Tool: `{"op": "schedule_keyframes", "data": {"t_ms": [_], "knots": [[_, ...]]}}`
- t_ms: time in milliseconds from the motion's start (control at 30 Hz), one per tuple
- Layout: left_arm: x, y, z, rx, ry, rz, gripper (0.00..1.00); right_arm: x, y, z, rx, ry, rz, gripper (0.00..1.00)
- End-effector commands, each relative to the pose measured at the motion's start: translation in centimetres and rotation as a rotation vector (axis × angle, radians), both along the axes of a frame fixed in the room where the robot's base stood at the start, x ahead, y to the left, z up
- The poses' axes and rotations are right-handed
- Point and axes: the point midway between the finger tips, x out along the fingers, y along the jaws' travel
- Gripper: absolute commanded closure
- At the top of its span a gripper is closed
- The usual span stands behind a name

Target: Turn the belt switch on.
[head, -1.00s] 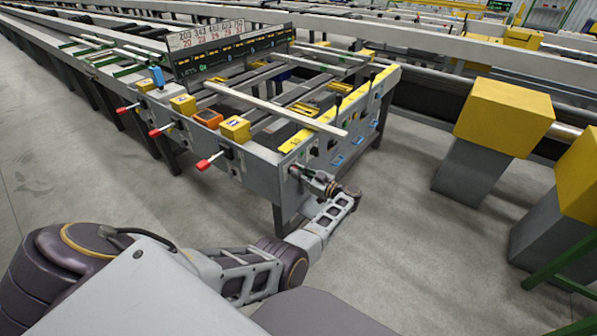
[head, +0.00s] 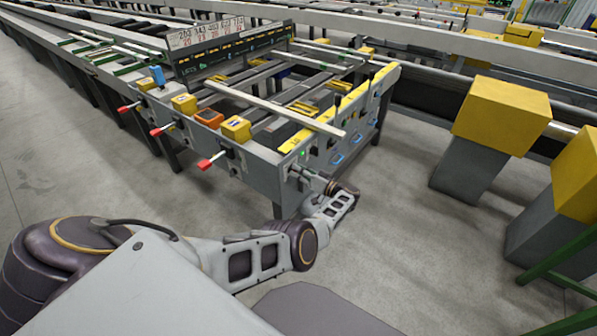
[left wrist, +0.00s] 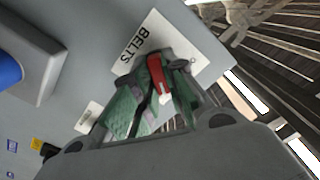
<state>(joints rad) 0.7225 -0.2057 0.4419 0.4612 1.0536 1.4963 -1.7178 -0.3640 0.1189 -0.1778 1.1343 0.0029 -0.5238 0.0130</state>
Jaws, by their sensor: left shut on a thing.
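The belt switch (left wrist: 156,72) has a red handle and sits beside a white BELTS label (left wrist: 140,42) on a grey panel in the left wrist view. My left gripper (left wrist: 156,98) is shut on the switch, its green finger pads on both sides of the handle. In the head view my left gripper (head: 299,172) is at the near end face of the runout table (head: 262,172). The switch is hidden there by the gripper. A small green light (head: 303,153) shows on that face just above the gripper. My right gripper is not in view.
Red-tipped levers (head: 205,164) stick out from the table's left side. A pale bar (head: 275,108) lies across the table top. Yellow-topped posts (head: 502,115) stand at the right. The floor (head: 400,220) between them and the table is clear.

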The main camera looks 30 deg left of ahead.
Motion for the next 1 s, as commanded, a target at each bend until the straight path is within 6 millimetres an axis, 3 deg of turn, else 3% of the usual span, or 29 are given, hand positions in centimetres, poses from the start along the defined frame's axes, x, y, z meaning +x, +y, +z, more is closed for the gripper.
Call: {"op": "schedule_keyframes", "data": {"t_ms": [300, 867, 900, 1000], "knots": [[-0.01, -0.12, -0.19, 0.011, 0.178, -0.001, 1.0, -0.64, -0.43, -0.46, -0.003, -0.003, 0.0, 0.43], [0.06, -0.08, -0.12, 0.016, 0.22, -0.002, 1.0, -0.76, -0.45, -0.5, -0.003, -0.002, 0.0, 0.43], [0.06, -0.08, -0.12, 0.016, 0.22, -0.002, 0.84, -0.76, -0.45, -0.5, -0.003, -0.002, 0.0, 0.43], [0.05, -0.06, -0.11, 0.016, 0.219, -0.002, 0.71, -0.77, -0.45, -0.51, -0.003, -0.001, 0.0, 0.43]]}}
